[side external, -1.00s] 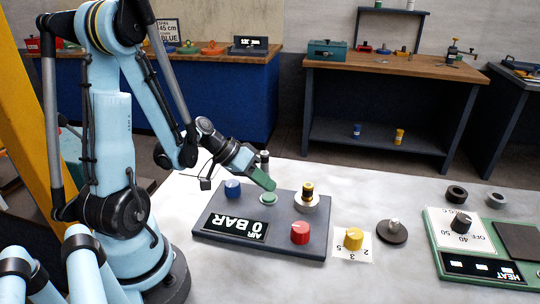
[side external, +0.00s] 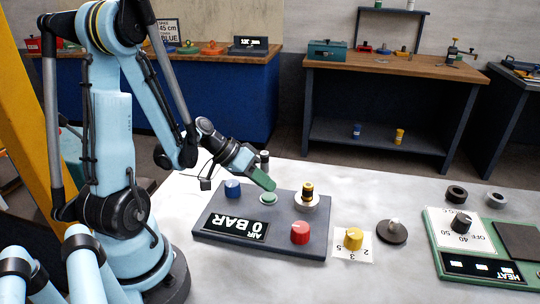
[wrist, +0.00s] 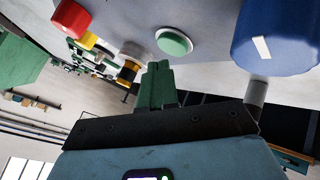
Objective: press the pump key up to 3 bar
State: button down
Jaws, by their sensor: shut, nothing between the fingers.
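A dark grey panel (side external: 279,245) lies on the pale table with a display (side external: 236,225) that reads "AIR 0 BAR", upside down in the side view. A round green key (side external: 268,198) sits on its far part, between a blue knob (side external: 232,189) and a black and yellow fitting (side external: 307,190). The green key also shows in the wrist view (wrist: 174,41). My gripper (side external: 272,187) has green fingers, shut and empty, pointing down just above the green key. In the wrist view the fingertips (wrist: 158,66) are close to the key; I cannot tell whether they touch it.
A red button (side external: 300,232) is on the panel's near right. A yellow knob (side external: 353,238) on a white numbered card and a dark disc (side external: 392,232) stand to the right. A green heat unit (side external: 481,247) lies farther right. The front of the table is clear.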

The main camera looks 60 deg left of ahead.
aim_at(265, 196)
jog(key=shift+r, duration=0.15)
jog(key=shift+r, duration=2.45)
jog(key=shift+d, duration=0.15)
jog(key=s+d+r+m+y, duration=0.2)
jog(key=d+r+y, duration=0.3)
jog(key=d, duration=0.4)
jog(key=shift+g, duration=0.3)
jog(key=shift+a+m, duration=0.1)
jog(key=shift+m, duration=0.2)
